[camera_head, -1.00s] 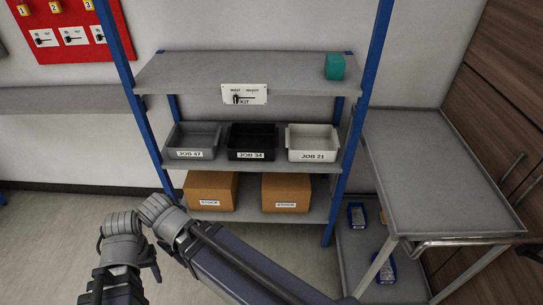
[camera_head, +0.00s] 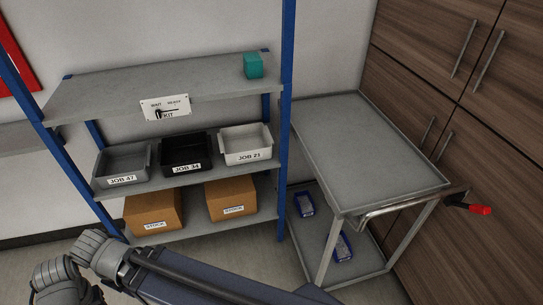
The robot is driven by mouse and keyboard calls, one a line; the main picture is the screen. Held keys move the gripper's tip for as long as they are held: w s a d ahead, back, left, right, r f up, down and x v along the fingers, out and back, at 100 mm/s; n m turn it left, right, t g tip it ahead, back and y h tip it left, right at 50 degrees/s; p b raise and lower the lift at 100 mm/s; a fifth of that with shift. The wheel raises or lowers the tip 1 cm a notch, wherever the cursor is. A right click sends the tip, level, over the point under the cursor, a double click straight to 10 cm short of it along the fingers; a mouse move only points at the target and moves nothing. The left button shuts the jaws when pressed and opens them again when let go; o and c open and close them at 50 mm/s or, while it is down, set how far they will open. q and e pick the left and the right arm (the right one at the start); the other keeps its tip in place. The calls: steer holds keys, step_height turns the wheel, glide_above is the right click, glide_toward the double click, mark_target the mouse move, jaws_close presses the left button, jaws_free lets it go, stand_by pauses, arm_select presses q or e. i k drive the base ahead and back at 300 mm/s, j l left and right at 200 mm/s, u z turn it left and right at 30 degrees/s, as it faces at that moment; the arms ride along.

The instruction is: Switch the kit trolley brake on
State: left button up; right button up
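The kit trolley is a grey two-shelf cart (camera_head: 365,150) on the right of the head view, between the shelf rack and the wooden cabinets. A metal push handle (camera_head: 400,211) runs along its near end. A dark lever with a red tip (camera_head: 480,209) sticks out to the right at the handle's right end, pointing right and slightly down. The trolley's wheels are hidden below the frame.
A blue-post rack (camera_head: 75,98) holds JOB bins, two cardboard boxes (camera_head: 153,208) and a teal block (camera_head: 253,66). Blue bins (camera_head: 304,203) lie on the trolley's lower shelf. The trolley top is empty. Wooden cabinets (camera_head: 470,120) stand close along its right side.

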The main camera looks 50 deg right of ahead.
mark_target(477, 209)
steer(key=z, duration=3.45)
